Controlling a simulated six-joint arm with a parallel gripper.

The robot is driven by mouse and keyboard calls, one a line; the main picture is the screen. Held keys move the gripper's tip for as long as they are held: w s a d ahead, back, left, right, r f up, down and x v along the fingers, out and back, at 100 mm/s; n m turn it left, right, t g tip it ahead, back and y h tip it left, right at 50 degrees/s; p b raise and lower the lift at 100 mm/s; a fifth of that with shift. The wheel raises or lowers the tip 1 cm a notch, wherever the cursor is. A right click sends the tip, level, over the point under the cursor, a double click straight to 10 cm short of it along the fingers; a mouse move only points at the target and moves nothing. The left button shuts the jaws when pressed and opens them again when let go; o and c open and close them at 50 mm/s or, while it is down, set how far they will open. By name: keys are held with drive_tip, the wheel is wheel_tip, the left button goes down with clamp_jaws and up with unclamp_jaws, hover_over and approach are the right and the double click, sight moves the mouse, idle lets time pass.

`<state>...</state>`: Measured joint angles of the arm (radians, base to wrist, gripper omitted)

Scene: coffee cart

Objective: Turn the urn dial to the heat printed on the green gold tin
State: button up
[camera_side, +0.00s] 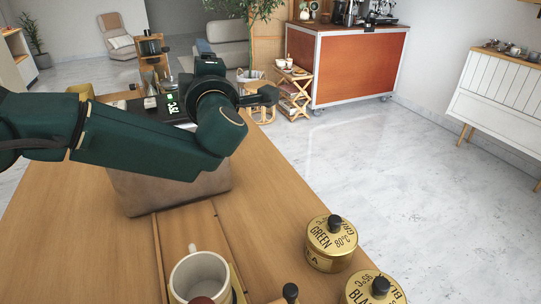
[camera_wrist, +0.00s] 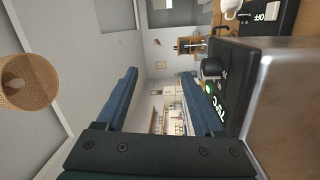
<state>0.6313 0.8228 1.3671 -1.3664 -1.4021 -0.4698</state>
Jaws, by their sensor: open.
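The green gold tin (camera_side: 331,250) stands at the lower right of the side view, its label reading GREEN 80°C. The urn is a brushed metal box (camera_side: 170,190) with a black top panel, largely behind my arm. Its lit green display (camera_wrist: 218,106) appears to read 75°C, tilted in the wrist view. A round black dial (camera_wrist: 210,67) shows beside that display. My gripper (camera_wrist: 158,74) is open, with two blue fingers apart and nothing between them. The dial lies just right of the right finger in the wrist view; the fingers do not enclose it.
Another gold tin (camera_side: 374,292), its label partly cut off, stands beside the green one. A white mug (camera_side: 199,277) stands at the front of the wooden counter (camera_side: 265,190). A black knob (camera_side: 290,292) shows nearby. An OFF marking (camera_wrist: 268,12) shows on a black panel in the wrist view.

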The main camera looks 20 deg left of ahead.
drive_tip(key=m, duration=0.4)
drive_tip(key=shift+d+f+g+y, duration=0.15)
drive_tip(key=shift+g+y, duration=0.15)
drive_tip(key=shift+g, duration=0.1)
drive_tip(key=m, duration=0.3)
drive_tip(key=shift+d+f+m+g+y, duration=0.1)
drive_tip(key=shift+f+m+g+y, duration=0.1)
drive_tip(key=shift+m+g+y, duration=0.15)
drive_tip(key=m, duration=0.3)
drive_tip(key=shift+s+f+g, duration=0.1)
drive_tip(key=shift+f+g, duration=0.15)
drive_tip(key=shift+g, duration=0.1)
drive_tip(key=m, duration=0.3)
drive_tip(key=shift+s+d+f, duration=0.1)
drive_tip(key=shift+s+f, duration=0.05)
drive_tip(key=shift+f, duration=0.1)
drive_tip(key=shift+m+g+y, duration=0.25)
drive_tip(key=shift+g, duration=0.05)
wheel_tip(320, 180, down, 5)
drive_tip(key=shift+r, duration=0.2)
drive_tip(key=shift+f, duration=0.25)
drive_tip(key=shift+x, duration=2.6)
clamp_jaws()
